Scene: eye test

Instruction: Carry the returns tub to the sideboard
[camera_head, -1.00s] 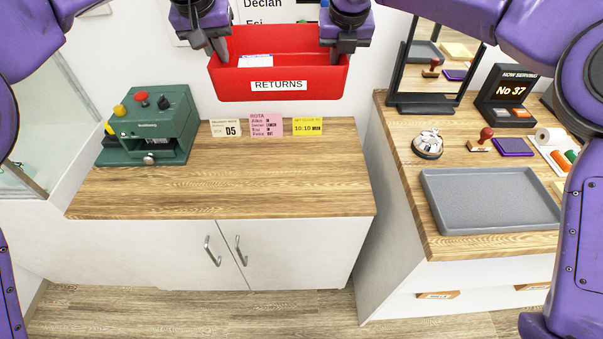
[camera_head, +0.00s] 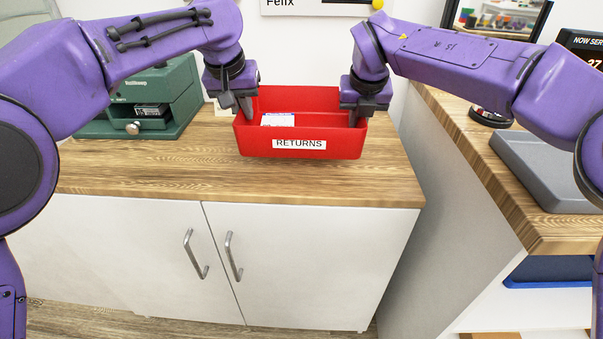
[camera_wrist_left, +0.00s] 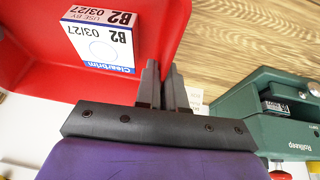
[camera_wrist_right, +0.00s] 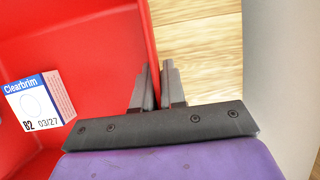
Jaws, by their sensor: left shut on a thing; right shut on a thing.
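The red returns tub (camera_head: 300,145), labelled RETURNS, is upright over the wooden top of the sideboard (camera_head: 150,175), a white cabinet with two doors. I cannot tell whether its base touches the wood. My left gripper (camera_head: 246,110) is shut on its left wall and my right gripper (camera_head: 357,115) on its right wall. The left wrist view shows that wall (camera_wrist_left: 120,90) at the fingers, and the right wrist view shows the other wall (camera_wrist_right: 145,40). A white and blue Clearbrim box (camera_head: 277,120) lies inside the tub; both wrist views show it (camera_wrist_left: 100,40) (camera_wrist_right: 40,102).
A green machine (camera_head: 150,105) stands on the sideboard's left part. The sideboard top in front of the tub is clear.

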